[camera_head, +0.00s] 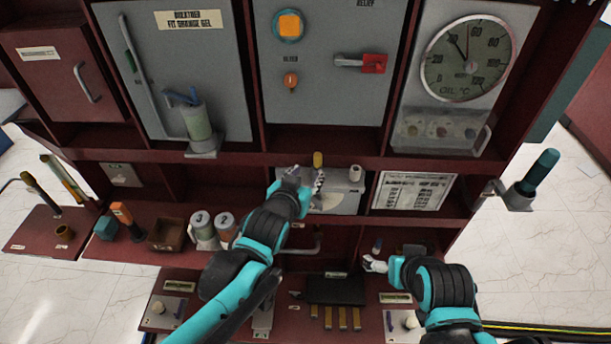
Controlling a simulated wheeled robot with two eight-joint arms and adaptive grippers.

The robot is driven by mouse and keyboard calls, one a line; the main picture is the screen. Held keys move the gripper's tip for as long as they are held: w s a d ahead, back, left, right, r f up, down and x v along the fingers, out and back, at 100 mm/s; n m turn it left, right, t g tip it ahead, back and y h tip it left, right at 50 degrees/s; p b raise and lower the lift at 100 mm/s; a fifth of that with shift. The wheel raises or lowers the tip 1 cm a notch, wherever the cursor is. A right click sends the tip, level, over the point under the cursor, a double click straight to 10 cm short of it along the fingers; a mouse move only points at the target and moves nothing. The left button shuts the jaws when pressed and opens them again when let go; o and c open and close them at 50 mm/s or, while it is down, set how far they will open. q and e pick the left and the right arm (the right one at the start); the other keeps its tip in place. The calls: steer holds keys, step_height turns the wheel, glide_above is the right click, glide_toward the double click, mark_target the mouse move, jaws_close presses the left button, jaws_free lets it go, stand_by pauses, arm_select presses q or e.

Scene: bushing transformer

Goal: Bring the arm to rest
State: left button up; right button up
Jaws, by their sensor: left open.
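My left arm (240,275) comes in from the lower left and reaches up to the middle of the red cabinet. Its gripper (305,177) is open, with its two fingers apart, in front of a grey box (342,192) on the shelf. Nothing shows between its fingers, and a small yellow cylinder (318,160) stands just beyond them. My right arm (440,287) comes in from the lower right. Its gripper (372,264) is small, seen side-on near the lower shelf, and whether its fingers are apart cannot be made out.
An oil gauge (468,58) and a red switch (373,63) are on the panels above. Cups (203,230) and a brown bin (166,235) stand on the left shelf. A teal-handled tool (540,172) sits in a bracket at right. Open floor lies on both sides.

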arm_select(q)
steer(key=shift+s+r, duration=0.1)
steer(key=shift+s, duration=0.15)
stand_by(0.3)
steer(key=s+a+f+n+g+y, duration=0.1)
steer(key=s+a+f+g, duration=0.2)
steer(key=s+a, duration=0.4)
steer(key=s+a+f+n+g+y, duration=0.2)
steer(key=s+a+f+g, duration=0.1)
steer(key=s+a, duration=0.5)
steer(key=shift+s+f+y, duration=0.3)
steer(key=shift+s+f, duration=0.35)
steer(key=shift+s, duration=0.6)
